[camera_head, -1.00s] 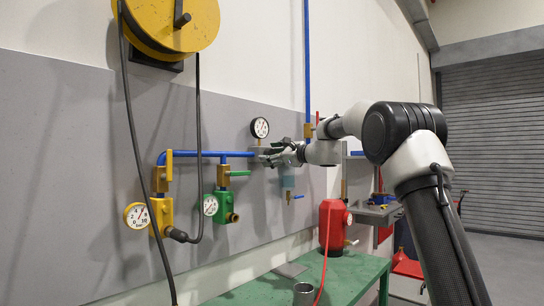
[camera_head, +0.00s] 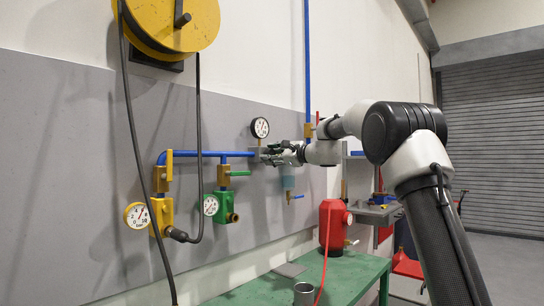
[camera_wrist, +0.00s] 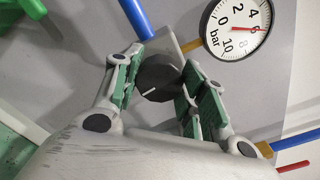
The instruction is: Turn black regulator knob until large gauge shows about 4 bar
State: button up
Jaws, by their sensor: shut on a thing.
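The black regulator knob (camera_wrist: 158,84) has a white line on its face and sits between the green-padded fingers of my gripper (camera_wrist: 161,66) in the wrist view. My gripper is shut on the knob, one finger on each side. In the head view my gripper (camera_head: 274,154) covers the knob at the regulator on the panel. The large white gauge (camera_wrist: 238,28) shows at the upper right of the wrist view, its red needle near the 6. It also shows in the head view above my gripper (camera_head: 260,128), too small to read.
A blue pipe (camera_head: 212,154) runs left from the regulator. A yellow fitting with a gauge (camera_head: 137,215) and a green fitting with a gauge (camera_head: 211,205) hang lower left. A clear bowl (camera_head: 288,182) hangs below my gripper. A red tank (camera_head: 331,225) stands on the green bench (camera_head: 345,277).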

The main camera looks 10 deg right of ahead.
jog(key=n, duration=1.2)
jog(key=shift+f, duration=0.15)
dwell(0.3)
jog(key=o, duration=1)
jog(key=shift+s, duration=0.1)
jog(key=v, duration=1.1)
jog(key=shift+s+d, duration=0.25)
jog(key=shift+s, duration=0.05)
